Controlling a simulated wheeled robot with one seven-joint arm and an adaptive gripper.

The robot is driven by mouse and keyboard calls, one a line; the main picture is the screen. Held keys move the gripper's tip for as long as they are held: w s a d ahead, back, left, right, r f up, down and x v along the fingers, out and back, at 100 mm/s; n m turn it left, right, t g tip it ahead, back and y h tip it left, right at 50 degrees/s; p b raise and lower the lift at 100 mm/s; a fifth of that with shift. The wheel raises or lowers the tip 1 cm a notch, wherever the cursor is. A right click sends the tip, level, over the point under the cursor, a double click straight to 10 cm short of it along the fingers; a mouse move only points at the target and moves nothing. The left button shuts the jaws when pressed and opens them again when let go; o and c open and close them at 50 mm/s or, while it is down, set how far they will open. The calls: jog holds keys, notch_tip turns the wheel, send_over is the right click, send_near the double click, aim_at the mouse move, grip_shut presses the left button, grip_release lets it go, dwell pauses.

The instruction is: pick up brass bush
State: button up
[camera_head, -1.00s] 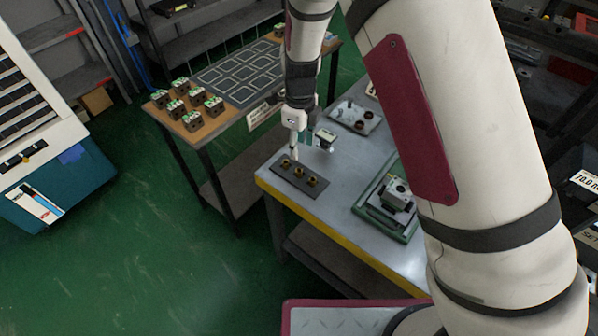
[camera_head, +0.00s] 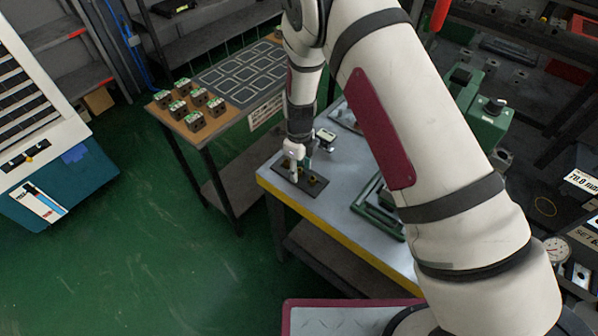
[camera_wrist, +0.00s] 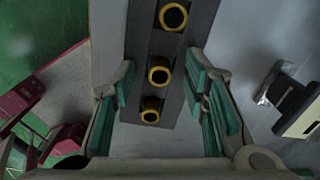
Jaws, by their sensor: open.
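Three brass bushes stand in a row on a dark rectangular plate (camera_head: 315,191). In the wrist view they are the upper bush (camera_wrist: 173,17), the middle bush (camera_wrist: 159,75) and the lower bush (camera_wrist: 151,112). My gripper (camera_wrist: 163,73) is open and empty, with teal-padded fingers on the left and right of the row. The middle bush appears between the fingertips, with a gap on each side. In the head view my gripper (camera_head: 297,169) is low over the plate and hides part of the row. I cannot tell its exact height above the plate.
The plate lies near the yellow front edge of a grey table (camera_head: 345,215). A small block-like part (camera_head: 326,136) stands behind it; a green fixture (camera_head: 376,205) is to the right, partly behind my arm. Another table (camera_head: 215,134) holds several dark blocks with green tops.

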grip_shut()
jog(key=shift+r, duration=0.1)
